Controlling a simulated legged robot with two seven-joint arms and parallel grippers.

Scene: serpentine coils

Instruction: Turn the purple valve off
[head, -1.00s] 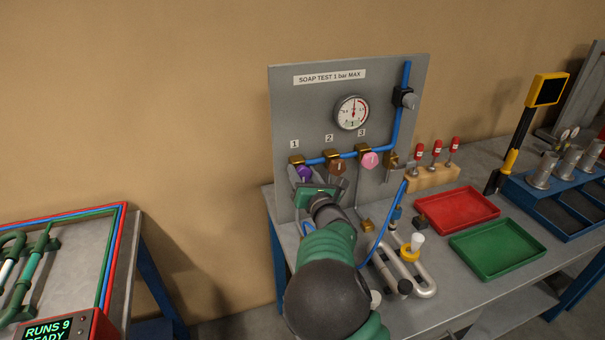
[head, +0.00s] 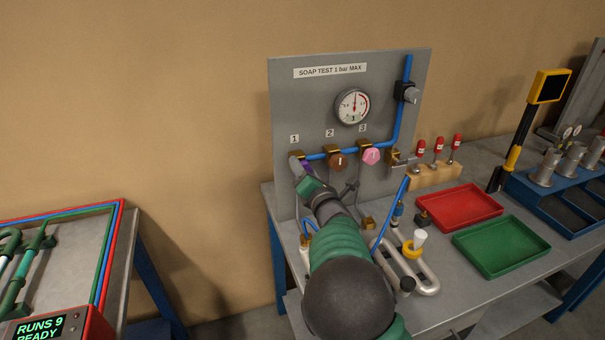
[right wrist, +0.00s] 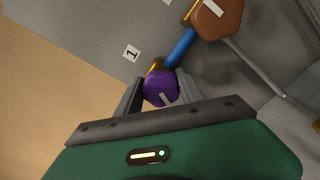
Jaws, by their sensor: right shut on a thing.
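The purple valve (head: 307,167) is a knob under label 1 on the upright grey panel (head: 290,110), at the left end of the blue pipe (head: 350,150). My right gripper (head: 303,168) reaches up to it and hides most of it in the head view. In the right wrist view the purple valve (right wrist: 158,86) sits between the two fingers of my right gripper (right wrist: 160,92), which is shut on it. A white mark on its face slants toward the lower right there. My left gripper is not in view.
The brown valve (head: 338,160) under label 2 is close on the right, and the pink valve (head: 371,155) under label 3 is beyond it. A gauge (head: 352,106) is above. Red (head: 459,207) and green (head: 502,246) trays lie on the bench at right.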

